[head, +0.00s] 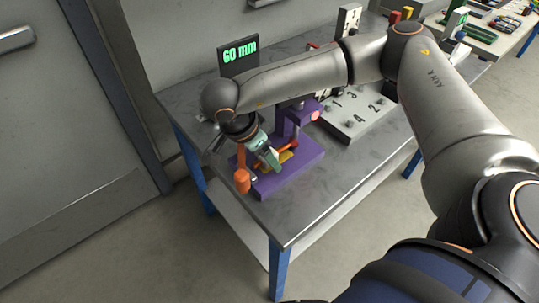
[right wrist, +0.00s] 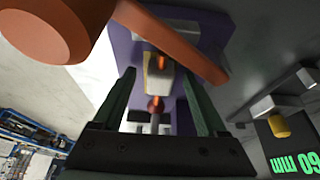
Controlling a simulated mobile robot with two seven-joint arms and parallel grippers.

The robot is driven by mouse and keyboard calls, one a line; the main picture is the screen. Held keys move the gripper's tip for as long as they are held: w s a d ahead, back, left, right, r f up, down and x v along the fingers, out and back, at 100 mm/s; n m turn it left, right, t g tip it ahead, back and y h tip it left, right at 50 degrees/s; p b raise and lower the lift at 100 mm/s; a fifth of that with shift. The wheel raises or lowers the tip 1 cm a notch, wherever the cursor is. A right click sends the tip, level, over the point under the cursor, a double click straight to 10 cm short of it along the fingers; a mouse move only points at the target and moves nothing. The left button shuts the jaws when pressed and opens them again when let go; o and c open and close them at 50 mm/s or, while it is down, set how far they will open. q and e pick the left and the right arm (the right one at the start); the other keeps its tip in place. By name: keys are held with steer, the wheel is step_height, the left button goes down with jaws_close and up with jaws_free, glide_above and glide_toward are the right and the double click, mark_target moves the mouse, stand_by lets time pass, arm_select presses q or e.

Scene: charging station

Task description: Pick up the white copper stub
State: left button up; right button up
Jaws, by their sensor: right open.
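My right gripper (head: 270,160) reaches down over the purple fixture (head: 302,166) on the workbench. In the right wrist view its two dark green fingers (right wrist: 158,76) are apart. Between them shows a short whitish piece (right wrist: 160,83) with an orange-copper tip, which looks like the white copper stub. It lies over the purple fixture, and I cannot tell whether the fingers touch it. In the head view the gripper hides the stub. An orange lever (right wrist: 178,42) with a thick round handle crosses the fixture close to the fingertips. My left gripper is out of view.
A display (head: 239,54) reading 60 mm stands behind my arm. A grey numbered board (head: 355,118) lies right of the fixture. The front of the grey workbench (head: 305,212) is clear. Another table (head: 480,38) with parts stands at the back right.

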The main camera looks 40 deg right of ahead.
jaws_close()
stand_by(0.6)
